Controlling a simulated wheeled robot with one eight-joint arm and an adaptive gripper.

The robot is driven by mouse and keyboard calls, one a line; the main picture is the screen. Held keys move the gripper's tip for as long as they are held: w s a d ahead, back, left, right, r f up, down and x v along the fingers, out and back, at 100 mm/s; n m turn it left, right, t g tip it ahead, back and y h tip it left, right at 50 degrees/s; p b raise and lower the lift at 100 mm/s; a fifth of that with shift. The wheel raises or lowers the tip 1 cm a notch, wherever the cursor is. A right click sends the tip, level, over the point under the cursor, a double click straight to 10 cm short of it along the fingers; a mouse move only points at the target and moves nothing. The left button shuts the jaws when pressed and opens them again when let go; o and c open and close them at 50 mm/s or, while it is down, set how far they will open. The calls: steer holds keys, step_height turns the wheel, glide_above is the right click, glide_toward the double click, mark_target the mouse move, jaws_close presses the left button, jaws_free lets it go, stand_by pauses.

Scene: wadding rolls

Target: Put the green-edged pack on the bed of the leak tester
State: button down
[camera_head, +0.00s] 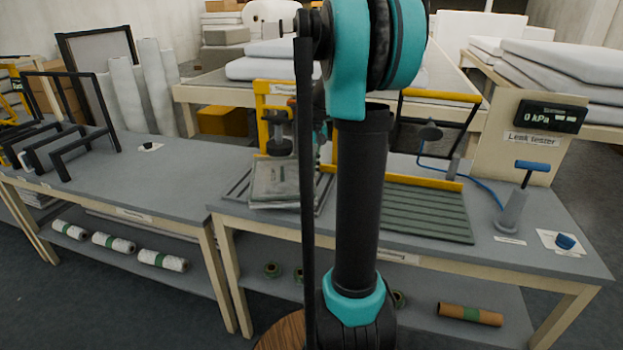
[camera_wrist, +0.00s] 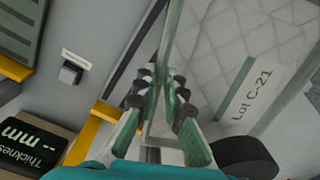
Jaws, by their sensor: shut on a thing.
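The pack is a clear bag with a pale quilted pad, a green strip and the print "Lot C-21"; it fills the right of the wrist view (camera_wrist: 265,55). My gripper (camera_wrist: 157,92) is shut on its edge, which runs between the fingers. In the head view the pack (camera_head: 272,182) is over a dark slatted tray, left of my arm; I cannot tell whether it touches the tray. The leak tester bed (camera_head: 425,222) is a green ribbed plate with a yellow bar along its back, right of my arm. No pack shows on its visible part.
The leak tester panel (camera_head: 543,118) reads 0 kPa. A grey cylinder with a blue handle (camera_head: 513,210) and a blue knob (camera_head: 565,242) stand right of the bed. A yellow frame (camera_head: 262,100) rises behind the pack. A thickness display (camera_wrist: 35,145) is at lower left in the wrist view.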

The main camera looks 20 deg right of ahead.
steer(key=shift+a+f, duration=0.1)
steer(key=shift+f, duration=1.55)
steer(key=shift+f, duration=0.15)
steer(key=c, duration=1.6)
jaws_free()
steer(key=shift+s, duration=0.1)
